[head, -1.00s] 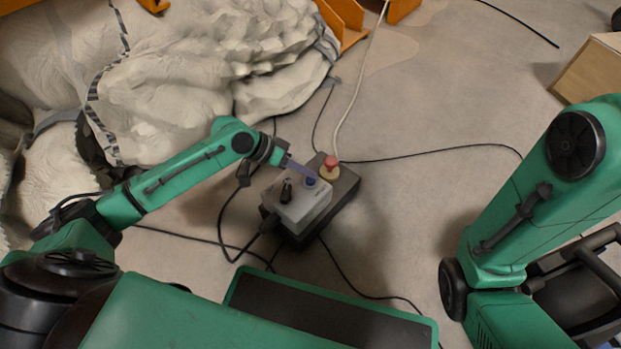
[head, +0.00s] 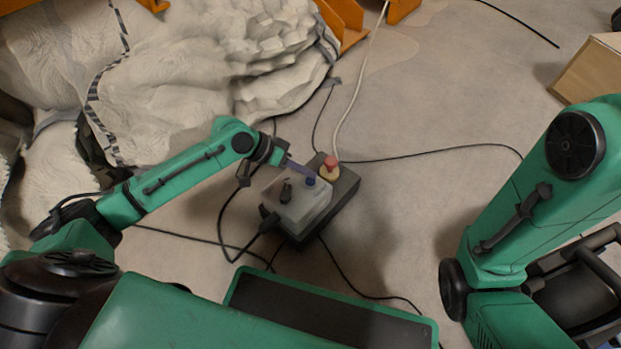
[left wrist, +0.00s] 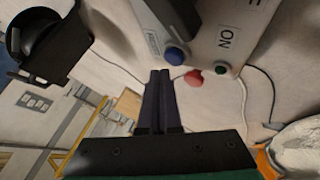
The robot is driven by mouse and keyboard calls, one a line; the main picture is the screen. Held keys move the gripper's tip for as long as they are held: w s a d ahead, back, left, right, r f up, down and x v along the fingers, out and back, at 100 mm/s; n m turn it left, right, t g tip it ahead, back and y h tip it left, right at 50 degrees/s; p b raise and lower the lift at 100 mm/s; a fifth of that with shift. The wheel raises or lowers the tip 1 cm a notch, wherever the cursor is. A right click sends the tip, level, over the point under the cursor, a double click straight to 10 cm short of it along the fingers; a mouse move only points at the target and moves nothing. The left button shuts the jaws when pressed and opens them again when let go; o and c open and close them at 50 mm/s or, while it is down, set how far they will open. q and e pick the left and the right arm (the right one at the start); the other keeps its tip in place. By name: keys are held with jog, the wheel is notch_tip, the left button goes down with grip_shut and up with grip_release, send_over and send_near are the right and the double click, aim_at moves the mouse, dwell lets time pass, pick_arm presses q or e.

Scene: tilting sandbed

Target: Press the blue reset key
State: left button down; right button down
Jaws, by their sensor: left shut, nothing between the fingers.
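The grey control box (head: 300,212) stands on a dark base on the floor. Its blue reset key (head: 310,181) sits at the far right corner of its top. In the left wrist view the blue key (left wrist: 176,56) shows as a round cap just beyond the fingertips. My left gripper (head: 307,173) is shut and empty, its purple fingers pointing at the key from the upper left. In the left wrist view the gripper (left wrist: 160,74) has its fingers together. I cannot tell whether the tips touch the key. My right gripper is out of view.
A red mushroom button (head: 331,162) stands right behind the key. A black knob (head: 286,192) is on the box's left. Cables cross the floor; the sandbed (head: 200,70) lies at upper left.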

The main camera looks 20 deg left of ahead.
aim_at(306, 182)
pick_arm(q)
jog(key=shift+f+p, duration=0.3)
jog(key=shift+f, duration=0.1)
jog(key=shift+f, duration=0.55)
dwell(0.9)
jog(key=shift+r+p, duration=0.95)
jog(key=shift+p, duration=0.2)
notch_tip(306, 182, up, 5)
jog(key=p, duration=0.6)
jog(key=shift+r, duration=0.1)
